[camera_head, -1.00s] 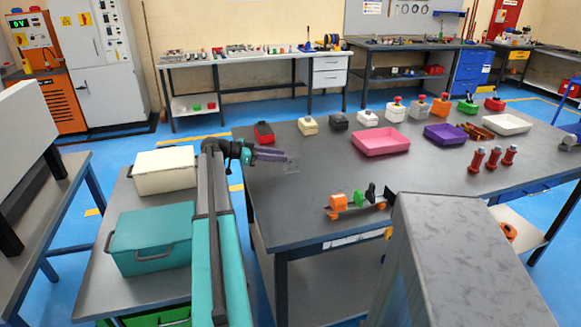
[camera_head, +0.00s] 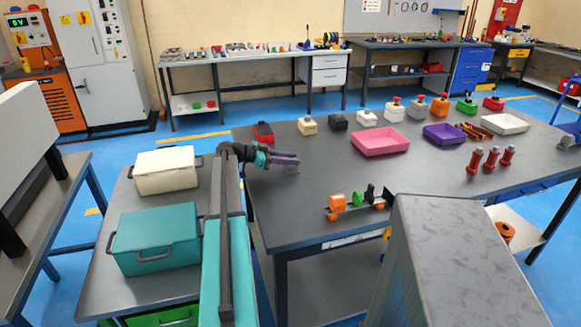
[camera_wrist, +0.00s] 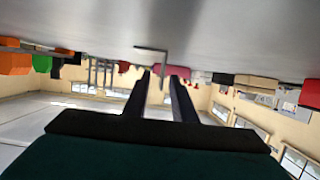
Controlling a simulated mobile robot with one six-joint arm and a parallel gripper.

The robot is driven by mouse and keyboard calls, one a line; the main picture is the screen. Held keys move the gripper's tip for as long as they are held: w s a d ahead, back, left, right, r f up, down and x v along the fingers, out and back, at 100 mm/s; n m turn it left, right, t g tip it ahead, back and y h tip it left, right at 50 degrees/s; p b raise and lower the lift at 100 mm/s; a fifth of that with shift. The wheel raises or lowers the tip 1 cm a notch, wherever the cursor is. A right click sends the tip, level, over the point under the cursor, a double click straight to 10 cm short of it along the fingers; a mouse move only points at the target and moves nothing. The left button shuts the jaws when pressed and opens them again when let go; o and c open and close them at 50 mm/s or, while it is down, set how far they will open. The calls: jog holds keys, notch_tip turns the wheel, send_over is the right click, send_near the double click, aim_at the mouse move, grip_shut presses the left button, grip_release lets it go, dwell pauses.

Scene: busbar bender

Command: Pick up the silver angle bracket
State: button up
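The silver angle bracket (camera_head: 291,170) is on the dark table near its left edge, in the head view. It is small and pale there, partly behind my gripper. In the wrist view, where the table shows at the top, the bracket (camera_wrist: 152,50) is a thin L shape ahead of my fingertips. My gripper (camera_head: 297,160) reaches in from the left, close above the table. Its two fingers (camera_wrist: 160,73) are apart with nothing held between them. I cannot tell exactly how far the bracket is from the fingertips.
An orange, green and black fixture (camera_head: 358,201) stands near the table's front edge. A red box (camera_head: 264,132), pink tray (camera_head: 379,142), purple tray (camera_head: 445,134) and several button boxes stand farther back. Red insulators (camera_head: 490,160) stand at right. The table between bracket and fixture is clear.

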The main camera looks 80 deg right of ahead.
dwell(0.6)
grip_shut()
jog(key=shift+r, duration=0.15)
jog(key=shift+r+b, duration=0.35)
jog(key=shift+r, duration=1.3)
jog(key=s+a+b, duration=0.1)
jog(key=a, duration=0.4)
jog(key=s+a+r+b, duration=0.1)
jog(key=s+a, duration=0.1)
jog(key=a, duration=0.3)
jog(key=s+a+b, duration=0.1)
jog(key=a, duration=0.4)
jog(key=shift+s+a+r, duration=0.15)
jog(key=shift+a+r, duration=0.05)
